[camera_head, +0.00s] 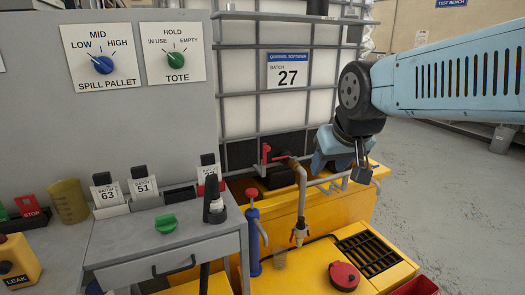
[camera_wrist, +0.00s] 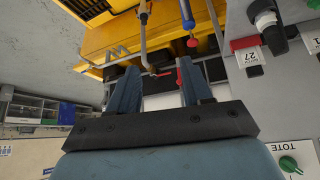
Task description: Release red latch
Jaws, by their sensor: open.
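A red latch-like lever (camera_head: 266,153) sits at the tote's outlet, left of the brown pipe elbow, in the head view. In the wrist view, which is upside down, a small red part (camera_wrist: 179,78) shows between the fingers, beside the right finger. My gripper (camera_head: 328,155) is right of the outlet pipe in the head view, at about the lever's height and apart from it. In the wrist view my gripper (camera_wrist: 160,78) has its two blue fingers spread wide with nothing held. How far the fingertips are from the red part is hard to tell.
A caged white tote (camera_head: 245,85) rises behind. A grey desk (camera_head: 150,240) is at left; open floor lies right.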

